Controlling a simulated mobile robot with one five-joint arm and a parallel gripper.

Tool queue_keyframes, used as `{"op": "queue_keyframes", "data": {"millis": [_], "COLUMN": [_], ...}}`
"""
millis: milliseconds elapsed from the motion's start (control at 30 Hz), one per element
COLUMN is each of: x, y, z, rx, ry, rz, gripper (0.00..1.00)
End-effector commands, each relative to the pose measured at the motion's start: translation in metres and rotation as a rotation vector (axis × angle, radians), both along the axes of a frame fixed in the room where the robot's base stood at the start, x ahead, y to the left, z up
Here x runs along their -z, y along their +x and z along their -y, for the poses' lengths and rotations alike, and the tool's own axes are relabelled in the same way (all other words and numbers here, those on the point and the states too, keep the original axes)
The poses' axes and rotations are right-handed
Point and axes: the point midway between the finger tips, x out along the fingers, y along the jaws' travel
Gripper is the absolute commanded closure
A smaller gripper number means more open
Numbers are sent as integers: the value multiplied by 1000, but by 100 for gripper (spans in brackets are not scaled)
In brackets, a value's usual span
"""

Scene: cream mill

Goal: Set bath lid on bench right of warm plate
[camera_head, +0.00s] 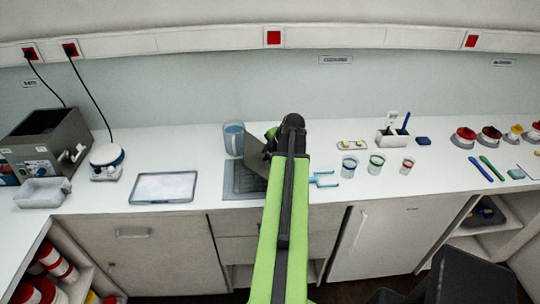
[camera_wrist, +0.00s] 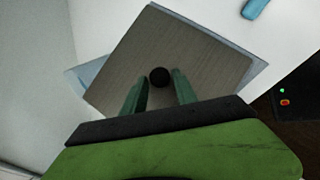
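The bath lid (camera_head: 257,154) is a grey square plate held tilted above the bench, partly hidden behind my arm. In the wrist view the lid (camera_wrist: 185,50) fills the middle, with a round black knob (camera_wrist: 159,77) on it. My gripper (camera_wrist: 161,78) has its green fingers close on both sides of the knob, shut on it. The steel bath (camera_head: 42,135) stands at the far left with its top open.
A dark grey mat (camera_head: 236,190) lies below the lid. A blue-rimmed white tray (camera_head: 165,187) lies left of it. A blue mug (camera_head: 234,139) stands behind the mat. Several cups, including a green-rimmed one (camera_head: 376,163), stand to the right, near a light-blue item (camera_head: 325,180).

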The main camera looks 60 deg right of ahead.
Motion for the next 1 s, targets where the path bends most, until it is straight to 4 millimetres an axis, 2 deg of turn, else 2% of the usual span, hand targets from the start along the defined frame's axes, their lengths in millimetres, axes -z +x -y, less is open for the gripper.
{"op": "queue_keyframes", "data": {"millis": [33, 100, 433, 567, 1000], "x": [0, 0, 3, -22, -120], "y": [0, 0, 0, -9, -60], "z": [0, 0, 0, -4, -21], "rx": [0, 0, 0, 1, 1], "ry": [0, 0, 0, 0, -1], "rz": [0, 0, 0, 0, 1], "gripper": [58, 50, 50, 50, 50]}}
